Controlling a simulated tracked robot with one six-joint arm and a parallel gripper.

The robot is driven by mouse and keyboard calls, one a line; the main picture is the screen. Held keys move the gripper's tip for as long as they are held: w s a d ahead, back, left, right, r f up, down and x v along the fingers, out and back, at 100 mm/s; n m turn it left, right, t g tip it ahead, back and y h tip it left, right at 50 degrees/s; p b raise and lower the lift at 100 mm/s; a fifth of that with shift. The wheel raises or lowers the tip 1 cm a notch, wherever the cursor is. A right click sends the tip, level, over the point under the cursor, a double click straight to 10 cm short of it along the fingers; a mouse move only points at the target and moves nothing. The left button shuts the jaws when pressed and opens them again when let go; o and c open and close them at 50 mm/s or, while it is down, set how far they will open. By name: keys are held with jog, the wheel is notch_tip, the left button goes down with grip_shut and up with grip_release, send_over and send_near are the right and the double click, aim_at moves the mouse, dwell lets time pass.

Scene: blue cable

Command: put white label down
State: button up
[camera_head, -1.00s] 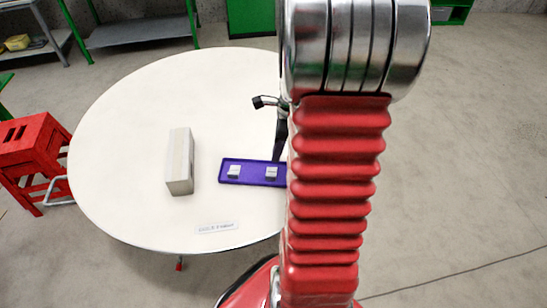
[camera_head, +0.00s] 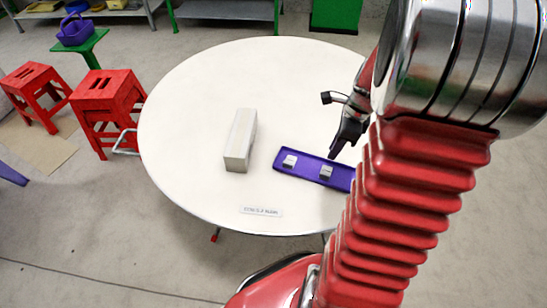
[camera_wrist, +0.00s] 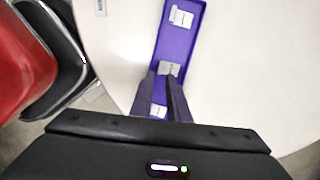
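A purple tray (camera_head: 303,173) lies on the round white table and also shows in the wrist view (camera_wrist: 178,45). Small white pieces sit in it: one at the left (camera_head: 289,160) and one nearer the middle (camera_head: 326,171). The wrist view shows another near the gripper's base (camera_wrist: 158,111). I cannot tell which piece is the white label. My gripper (camera_head: 335,153) points down over the tray. In the wrist view its dark fingers (camera_wrist: 163,77) are apart, with a white piece (camera_wrist: 168,69) just beyond the tips, apparently in the tray. My arm hides the tray's right end.
A grey-white box (camera_head: 240,141) stands on the table (camera_head: 195,120) left of the tray. A flat printed card (camera_head: 261,211) lies near the front edge. Red stools (camera_head: 104,105) stand at the left. The table's left and back are clear.

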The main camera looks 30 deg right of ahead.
jog(key=a+r+n+t+h, duration=0.1)
jog(key=a+r+n+t, duration=0.1)
jog(key=a+r+n, duration=1.05)
jog(key=s+a+r+n+t, duration=0.1)
jog(key=s+a+r+n, duration=0.1)
jog(key=a+n, duration=0.5)
jog(key=s+a+r+n+t, duration=0.1)
jog(key=s+a+r+n, duration=0.1)
jog(key=s+a+n, duration=0.3)
jog(key=shift+a+r+n, duration=0.15)
jog(key=shift+a+n, duration=0.85)
jog(key=shift+n, duration=0.05)
jog(key=shift+s, duration=0.1)
